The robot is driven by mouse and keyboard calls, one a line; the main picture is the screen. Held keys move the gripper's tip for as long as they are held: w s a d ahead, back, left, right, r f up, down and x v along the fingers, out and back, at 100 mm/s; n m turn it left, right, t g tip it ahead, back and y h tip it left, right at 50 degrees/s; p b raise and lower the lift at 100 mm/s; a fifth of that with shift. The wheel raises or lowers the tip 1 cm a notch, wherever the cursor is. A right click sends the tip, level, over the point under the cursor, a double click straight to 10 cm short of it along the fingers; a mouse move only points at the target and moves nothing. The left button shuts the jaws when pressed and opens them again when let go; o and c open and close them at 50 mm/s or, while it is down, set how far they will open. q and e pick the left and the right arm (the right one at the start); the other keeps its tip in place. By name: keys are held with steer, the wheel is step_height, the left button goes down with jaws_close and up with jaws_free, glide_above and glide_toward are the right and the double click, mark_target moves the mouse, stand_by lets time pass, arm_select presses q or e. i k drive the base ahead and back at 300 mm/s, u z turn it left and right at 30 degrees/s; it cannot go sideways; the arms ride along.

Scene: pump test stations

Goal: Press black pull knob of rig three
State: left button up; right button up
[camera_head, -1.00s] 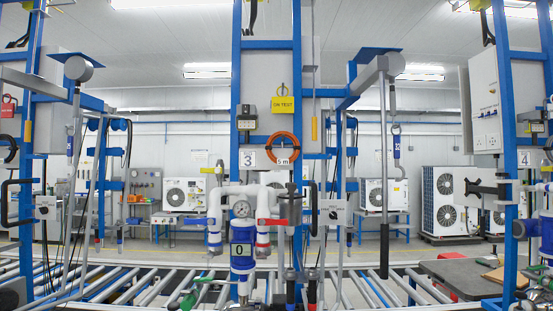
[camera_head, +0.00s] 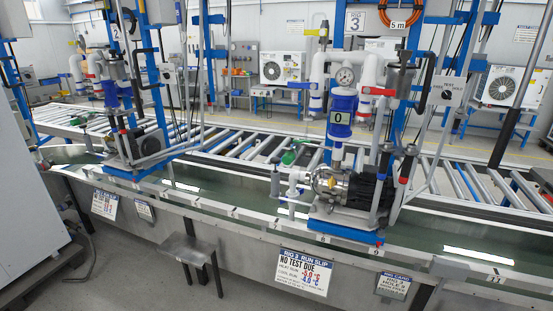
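Rig three carries a white sign with the number 3 (camera_head: 355,22) on its blue post. A pump (camera_head: 345,185) with a black motor stands below it on a blue base, under white pipes, a round gauge (camera_head: 345,76) and a blue unit (camera_head: 341,115) reading 0. A pale box (camera_head: 447,90) to the right of the post has small lettering and a small dark knob (camera_head: 446,95) on its face. I cannot tell for sure that this is the black pull knob. Neither of my grippers shows in the view.
A long trough (camera_head: 240,205) runs across the front, with roller conveyors (camera_head: 240,145) behind it. A run slip (camera_head: 304,270) hangs on its front. A small grey stool (camera_head: 190,250) stands before it. A grey cabinet (camera_head: 30,210) fills the left edge.

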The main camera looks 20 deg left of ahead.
mark_target(275, 160)
steer(key=z, duration=0.65)
steer(key=i, duration=1.15)
steer(key=u, duration=0.6)
